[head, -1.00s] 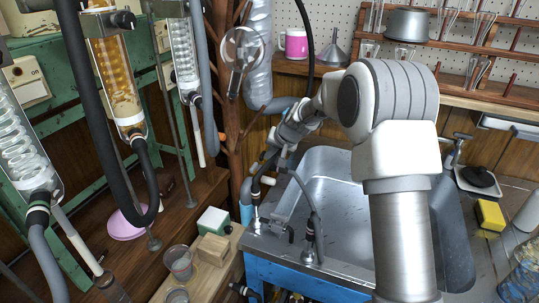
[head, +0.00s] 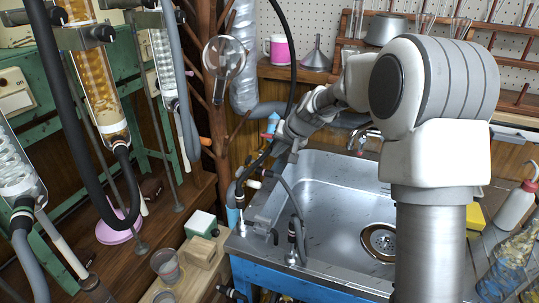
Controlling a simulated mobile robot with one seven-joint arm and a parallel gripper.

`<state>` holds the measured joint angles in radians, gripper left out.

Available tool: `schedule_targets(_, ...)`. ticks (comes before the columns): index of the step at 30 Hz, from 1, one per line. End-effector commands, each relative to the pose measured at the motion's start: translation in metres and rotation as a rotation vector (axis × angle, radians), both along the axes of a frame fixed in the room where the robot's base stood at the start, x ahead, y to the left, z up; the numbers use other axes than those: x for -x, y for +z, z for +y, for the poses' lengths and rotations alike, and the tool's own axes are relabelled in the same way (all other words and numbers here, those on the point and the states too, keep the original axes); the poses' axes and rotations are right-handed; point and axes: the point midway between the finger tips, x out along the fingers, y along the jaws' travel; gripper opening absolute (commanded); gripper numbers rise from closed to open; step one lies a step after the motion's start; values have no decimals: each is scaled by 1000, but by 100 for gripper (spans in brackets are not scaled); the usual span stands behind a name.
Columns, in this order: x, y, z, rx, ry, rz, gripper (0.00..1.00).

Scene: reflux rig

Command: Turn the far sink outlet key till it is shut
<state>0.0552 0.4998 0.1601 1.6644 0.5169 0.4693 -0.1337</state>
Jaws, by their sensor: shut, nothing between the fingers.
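The sink (head: 330,205) has bench outlets with hoses along its left rim. The farther outlet (head: 240,200) rises from the rim's left corner, with a small pale key-like piece (head: 254,184) beside its upper part. The nearer outlet (head: 292,240) stands closer to me with a grey hose. My gripper (head: 274,150) is shut and empty, above and behind these outlets at the sink's back left. It is small and partly lost among dark hoses. I cannot tell whether it touches a key, or how far the far key is turned.
A branching brown stand (head: 222,110) and a silvery duct (head: 244,60) rise close to my gripper's left. A blue-and-red fitting (head: 273,123) is beside it. My arm covers the sink's right side.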

Motion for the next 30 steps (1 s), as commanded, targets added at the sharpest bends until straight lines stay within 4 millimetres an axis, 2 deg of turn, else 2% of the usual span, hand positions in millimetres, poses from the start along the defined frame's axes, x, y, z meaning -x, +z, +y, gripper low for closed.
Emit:
schedule_targets(1, 4, 8, -3, 0, 0, -1, 0)
schedule_targets(4, 9, 15, -7, 0, -1, 2, 0)
schedule_targets(8, 15, 16, -6, 20, 23, 7, 23)
schedule_targets(12, 33, -3, 7, 142, 156, 45, 46)
schedule_targets(17, 66, -37, 19, 399, 434, 105, 46)
schedule_targets(21, 91, -58, 20, 641, 694, 149, 46)
schedule_targets(25, 107, -68, 17, 869, 933, 180, 46)
schedule_targets(30, 116, -68, 14, 1157, 1224, 200, 46)
